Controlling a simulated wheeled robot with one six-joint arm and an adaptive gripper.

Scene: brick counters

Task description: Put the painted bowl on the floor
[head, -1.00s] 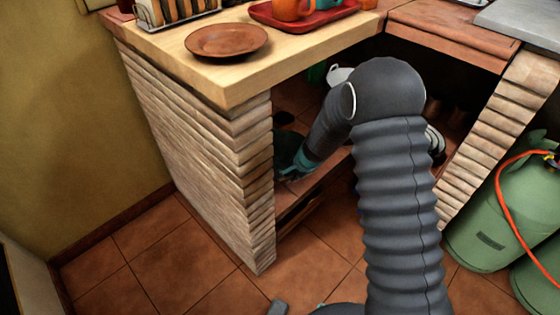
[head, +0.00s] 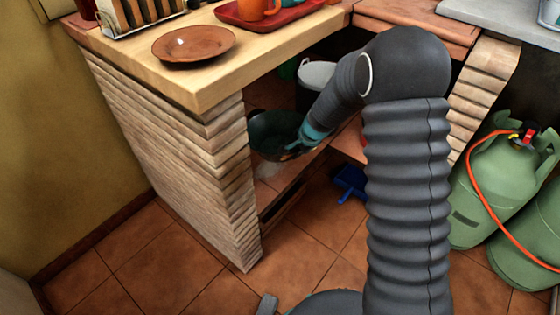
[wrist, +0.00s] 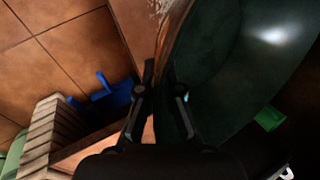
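The painted bowl (head: 268,137) is dark green, in the opening under the wooden counter, just right of the brick wall's edge. My gripper (head: 298,148) is at the bowl's right-hand side. In the wrist view, the bowl (wrist: 235,75) fills the upper right, and its rim passes between the two fingers of my gripper (wrist: 162,75). The floor (head: 135,265) is terracotta tile. Whether the bowl's underside touches the shelf (head: 285,180) is hard to tell.
The brick wall (head: 185,150) borders the opening on the left. A blue object (head: 350,183) is low by the opening, near the floor. Green gas cylinders (head: 490,190) stand at right. Floor tiles in front of the wall are clear.

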